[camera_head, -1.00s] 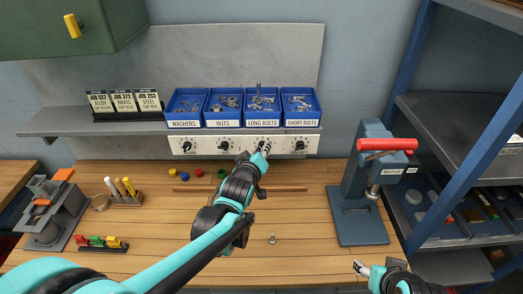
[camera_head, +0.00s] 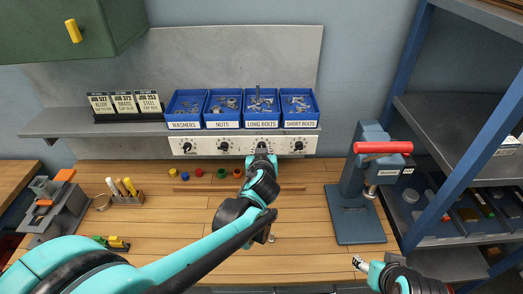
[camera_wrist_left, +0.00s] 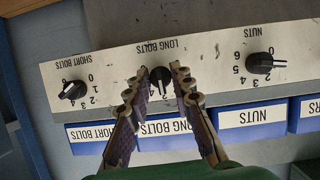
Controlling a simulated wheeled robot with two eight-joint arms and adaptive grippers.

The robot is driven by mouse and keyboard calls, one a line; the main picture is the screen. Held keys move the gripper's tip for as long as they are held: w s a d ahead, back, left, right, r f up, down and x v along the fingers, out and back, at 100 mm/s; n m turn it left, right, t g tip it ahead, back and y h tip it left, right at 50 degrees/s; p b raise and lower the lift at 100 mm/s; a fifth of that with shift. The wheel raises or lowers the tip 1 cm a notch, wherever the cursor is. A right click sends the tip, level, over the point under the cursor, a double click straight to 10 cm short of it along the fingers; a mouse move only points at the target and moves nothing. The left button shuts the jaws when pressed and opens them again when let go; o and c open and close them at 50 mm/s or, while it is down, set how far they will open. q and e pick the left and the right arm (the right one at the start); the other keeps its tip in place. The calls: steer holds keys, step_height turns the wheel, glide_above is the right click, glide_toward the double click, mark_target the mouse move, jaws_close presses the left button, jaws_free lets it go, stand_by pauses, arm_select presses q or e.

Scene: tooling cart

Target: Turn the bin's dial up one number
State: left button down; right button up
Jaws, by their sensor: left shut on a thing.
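A pale panel (camera_head: 210,145) under the bins carries a row of black dials. The Long Bolts dial (camera_wrist_left: 160,82) shows upside down in the left wrist view; the fingers partly cover its numbers, so I cannot read its setting. My left gripper (camera_wrist_left: 160,74) is shut on this dial, one finger on either side. In the head view my left gripper (camera_head: 262,148) hides most of that dial. The blue Long Bolts bin (camera_head: 262,124) stands directly above. My right gripper (camera_head: 361,265) is low at the right, away from the panel; its jaws are too small to read.
The Nuts dial (camera_wrist_left: 260,63) and Short Bolts dial (camera_wrist_left: 73,90) flank the held dial. A press with a red handle (camera_head: 383,147) stands at the right. Small coloured parts (camera_head: 197,172) and a pen block (camera_head: 125,198) lie on the wooden bench, left of my left arm.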

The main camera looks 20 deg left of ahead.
stand_by(0.4)
arm_select(q)
steer(key=c, duration=1.3)
jaws_free()
steer(key=v, duration=1.2)
steer(key=shift+r, duration=0.1)
